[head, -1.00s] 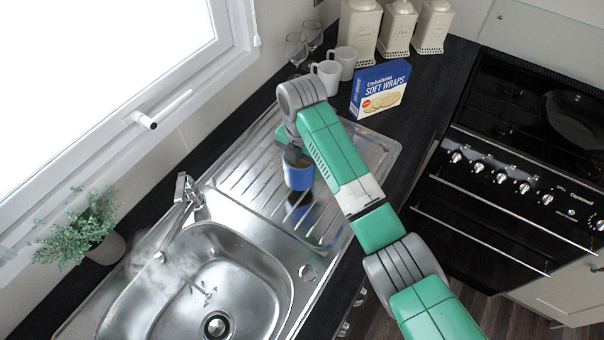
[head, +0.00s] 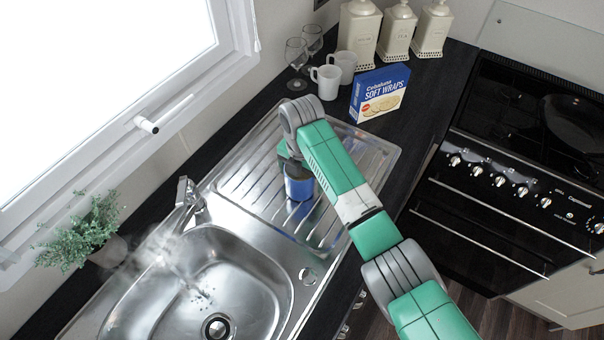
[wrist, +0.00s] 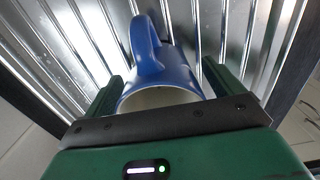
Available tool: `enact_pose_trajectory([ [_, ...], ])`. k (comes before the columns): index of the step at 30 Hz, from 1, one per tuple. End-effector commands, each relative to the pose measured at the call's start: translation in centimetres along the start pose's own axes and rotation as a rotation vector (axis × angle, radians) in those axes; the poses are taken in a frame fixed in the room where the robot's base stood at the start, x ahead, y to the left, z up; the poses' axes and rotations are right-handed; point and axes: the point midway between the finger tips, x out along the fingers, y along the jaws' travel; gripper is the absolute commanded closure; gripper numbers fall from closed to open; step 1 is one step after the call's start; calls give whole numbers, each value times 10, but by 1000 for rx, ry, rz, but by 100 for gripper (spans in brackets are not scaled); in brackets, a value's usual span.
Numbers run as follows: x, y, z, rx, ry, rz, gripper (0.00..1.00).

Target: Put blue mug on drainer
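The blue mug (head: 299,187) is low over the ridged metal drainer (head: 250,185), upright or nearly so. I cannot tell for certain whether its base touches the metal. In the wrist view the mug (wrist: 165,75) shows its pale inside towards me and its handle pointing up and away. My gripper (wrist: 163,80) has one green finger on each side of the mug, close against it, and appears shut on it. In the head view, my arm hides most of the gripper (head: 286,158).
The sink basin (head: 255,262) adjoins the drainer at lower left, with a tap (head: 190,195) behind it. White mugs (head: 326,82), glasses (head: 296,52) and a soft wraps box (head: 380,94) stand past the drainer's far end. The drainer around the mug is clear.

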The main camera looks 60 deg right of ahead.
Motion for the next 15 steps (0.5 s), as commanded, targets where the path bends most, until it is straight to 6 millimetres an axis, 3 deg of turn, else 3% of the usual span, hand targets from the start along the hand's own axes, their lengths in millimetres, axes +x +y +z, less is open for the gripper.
enact_pose_trajectory([
  [8, -11, 1, 0, 0, -1, 2, 8],
  [15, -70, 1, 1, -1, -4, 4, 8],
])
